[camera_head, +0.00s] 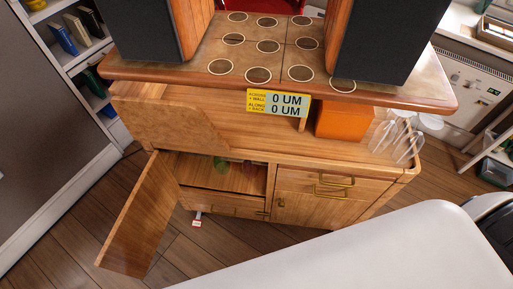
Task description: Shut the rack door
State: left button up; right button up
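The wooden rack (230,128) stands in the middle of the camera_head view. Its left door (142,212) is swung wide open toward the viewer and to the left, hinged at the rack's left side. The opening shows a shelf (222,174) with a green object (219,163) and a dark reddish object at the back. A drawer front (222,203) shows below the shelf. The right-hand door (312,209) with a small brass handle is shut, under a shut drawer (332,184). Neither of my grippers is in view.
Two dark speakers (152,28) (386,38) stand on the rack's top, with a yellow sign (277,103) on its front edge. Glasses (398,140) stand at the right end. A bookshelf (75,60) is at left. Wooden floor (75,245) around the open door looks clear.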

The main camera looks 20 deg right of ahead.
aim_at(130, 248)
jog(key=z, duration=0.15)
jog(key=j, duration=0.45)
jog(key=i+j, duration=0.15)
jog(key=j, duration=0.25)
jog(key=j+z, duration=0.3)
jog(key=j, duration=0.5)
jog(key=j+z, duration=0.3)
jog(key=j, duration=0.55)
jog(key=k+j+z, duration=0.1)
jog(key=j+z, duration=0.2)
jog(key=j, duration=0.5)
jog(key=z, duration=0.7)
